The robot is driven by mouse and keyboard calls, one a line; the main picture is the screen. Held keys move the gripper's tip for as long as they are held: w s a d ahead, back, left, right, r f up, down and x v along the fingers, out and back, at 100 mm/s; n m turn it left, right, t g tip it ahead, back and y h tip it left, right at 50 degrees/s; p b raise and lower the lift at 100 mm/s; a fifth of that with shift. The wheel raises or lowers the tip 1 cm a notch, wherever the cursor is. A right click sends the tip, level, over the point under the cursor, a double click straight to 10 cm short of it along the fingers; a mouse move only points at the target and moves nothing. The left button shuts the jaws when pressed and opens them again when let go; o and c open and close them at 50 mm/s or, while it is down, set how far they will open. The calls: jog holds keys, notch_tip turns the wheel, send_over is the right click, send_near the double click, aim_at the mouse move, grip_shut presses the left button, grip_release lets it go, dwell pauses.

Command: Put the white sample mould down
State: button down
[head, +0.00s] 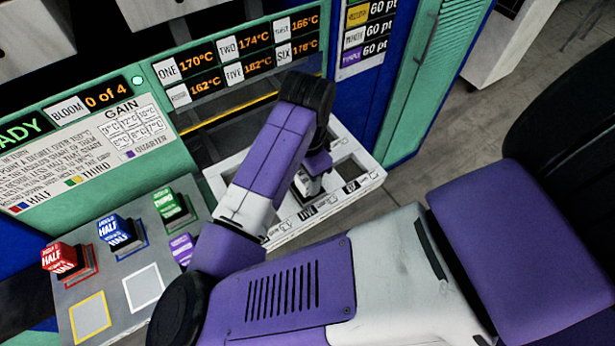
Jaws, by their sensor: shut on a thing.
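My gripper (311,183) points down over the white tray (277,226) that juts out from the press front. It is shut on the white sample mould, which is mostly hidden by my gripper and my purple arm. I cannot tell whether the mould touches the tray. The tray has dark square openings and printed labels along its near edge. My arm covers its left part.
A grey panel at lower left carries a red block (59,258), a blue block (116,231), a green block (170,203) and a purple block (182,248). Its yellow-edged square (90,317) and white-edged square (145,288) are empty. A temperature display (235,57) stands behind; grey floor lies right.

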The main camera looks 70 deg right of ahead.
jog(key=shift+f, duration=0.3)
jog(key=shift+f, duration=0.15)
jog(key=c, duration=0.8)
grip_release()
